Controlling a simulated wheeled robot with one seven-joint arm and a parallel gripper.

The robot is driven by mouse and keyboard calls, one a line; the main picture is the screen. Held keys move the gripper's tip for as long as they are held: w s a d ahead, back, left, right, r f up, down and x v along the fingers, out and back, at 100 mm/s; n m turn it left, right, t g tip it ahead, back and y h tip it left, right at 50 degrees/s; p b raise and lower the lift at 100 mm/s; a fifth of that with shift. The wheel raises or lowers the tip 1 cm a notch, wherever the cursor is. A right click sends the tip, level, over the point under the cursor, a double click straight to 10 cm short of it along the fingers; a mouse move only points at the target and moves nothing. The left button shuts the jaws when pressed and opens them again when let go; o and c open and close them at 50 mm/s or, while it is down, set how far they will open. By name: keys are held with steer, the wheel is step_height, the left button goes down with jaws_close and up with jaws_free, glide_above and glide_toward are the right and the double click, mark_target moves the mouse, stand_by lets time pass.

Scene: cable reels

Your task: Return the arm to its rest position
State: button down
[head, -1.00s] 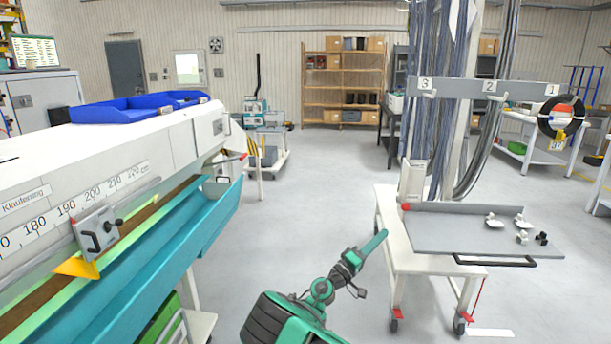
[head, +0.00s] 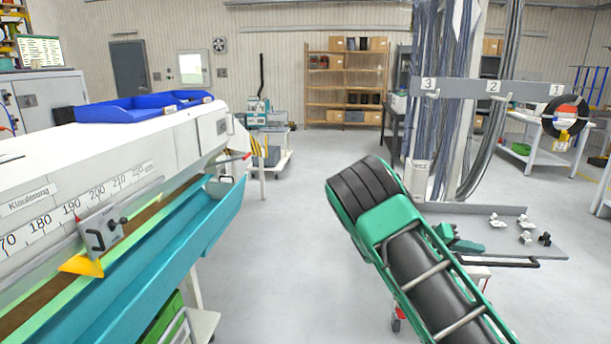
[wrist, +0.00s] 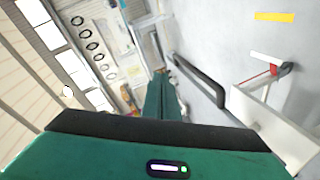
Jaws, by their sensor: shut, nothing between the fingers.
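My arm, green and black, rises large in the right half of the head view, in front of the small cart. Part of my gripper (head: 466,246) shows as a green piece just right of the arm, in front of the cart's grey tray; most of it is hidden behind the arm. In the wrist view my gripper (wrist: 163,84) has its green fingers together with nothing between them. Near it there, a dark bar (wrist: 202,80) runs alongside the grey tray or floor; I cannot tell which.
The grey tray (head: 515,244) holds small white and black parts. A hook rail (head: 455,87) numbered 3, 2, 1 stands behind, with a black coil (head: 565,118) at hook 1. The measuring bench (head: 120,165) with its teal trough (head: 165,250) fills the left. Floor between is clear.

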steer(key=s+d+r+m+g+y, duration=0.1)
steer(key=s+d+y, duration=0.25)
steer(key=s, duration=0.55)
steer(key=s+d+r+m+g+y, duration=0.15)
steer(key=s+y, duration=0.35)
steer(key=s, duration=0.5)
steer(key=s+a+r+y, duration=0.1)
steer(key=s+a, duration=0.3)
steer(key=s, duration=0.4)
steer(key=s+a+r+n+t+y, duration=0.1)
steer(key=s+a+r+y, duration=0.1)
steer(key=s, duration=0.6)
steer(key=s+a+r+t+y, duration=0.1)
steer(key=s+a+y, duration=0.3)
steer(key=s+a, duration=0.3)
steer(key=shift+s+r, duration=0.2)
steer(key=shift+s, duration=0.55)
steer(key=shift+w+f, duration=0.25)
steer(key=shift+w, duration=0.4)
